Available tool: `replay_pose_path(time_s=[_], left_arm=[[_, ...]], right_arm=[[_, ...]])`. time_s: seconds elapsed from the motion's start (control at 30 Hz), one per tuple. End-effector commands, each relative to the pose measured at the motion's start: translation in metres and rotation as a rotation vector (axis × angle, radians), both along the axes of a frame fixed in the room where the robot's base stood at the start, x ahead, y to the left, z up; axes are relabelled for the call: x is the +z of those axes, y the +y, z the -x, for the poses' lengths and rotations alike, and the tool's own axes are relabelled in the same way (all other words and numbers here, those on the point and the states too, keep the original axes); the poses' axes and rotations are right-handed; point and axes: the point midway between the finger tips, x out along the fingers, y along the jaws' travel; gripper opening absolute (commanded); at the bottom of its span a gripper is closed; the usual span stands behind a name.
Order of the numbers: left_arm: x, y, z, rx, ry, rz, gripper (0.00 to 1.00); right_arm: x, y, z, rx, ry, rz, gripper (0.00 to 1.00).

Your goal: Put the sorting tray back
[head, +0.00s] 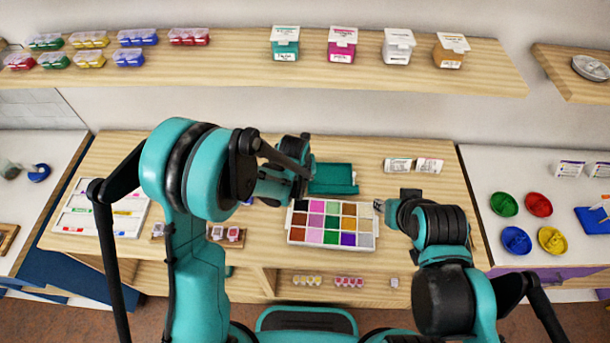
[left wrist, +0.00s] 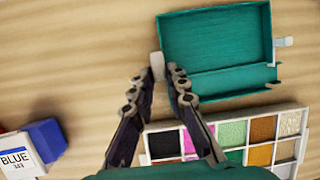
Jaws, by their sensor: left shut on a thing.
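A teal open tray (head: 334,179) with a long narrow section along its near side lies at the middle of the table. In the left wrist view the teal tray (left wrist: 215,50) has a pale tab at each side. My left gripper (left wrist: 158,76) is shut on the left tab (left wrist: 157,62). In the head view my left arm partly hides this grip. A white tray of coloured compartments (head: 290,237) lies just nearer. My right gripper (head: 380,205) is by that white tray's right edge; its fingers are too small to judge.
A white board with coloured pieces (head: 75,220) lies at the table's left. Two small white labelled packs (head: 398,165) stand at the back right. A blue-labelled box (left wrist: 18,160) shows in the left wrist view. A shelf (head: 230,75) with containers runs above.

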Motion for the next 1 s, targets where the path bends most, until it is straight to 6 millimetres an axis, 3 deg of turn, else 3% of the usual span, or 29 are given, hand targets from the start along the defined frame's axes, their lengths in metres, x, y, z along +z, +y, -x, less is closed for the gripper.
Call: replay_pose_path(time_s=[0.33,0.37,0.43,0.77,1.0], left_arm=[[-0.008,0.0,0.0,0.0,0.0,0.0,0.0],[-0.007,0.0,0.0,0.0,0.0,0.0,0.23],[-0.007,0.0,0.0,0.0,0.0,0.0,0.39],[-0.005,0.0,0.0,0.0,0.0,0.0,0.39],[0.022,0.003,0.011,0.0,0.0,0.0,0.39]], right_arm=[[-0.008,0.0,0.0,0.0,0.0,0.0,0.36],[-0.007,0.0,0.0,0.0,0.0,0.0,0.36],[-0.007,0.0,0.0,0.0,0.0,0.0,0.36],[-0.007,0.0,0.0,0.0,0.0,0.0,0.36],[-0.007,0.0,0.0,0.0,0.0,0.0,0.36]])
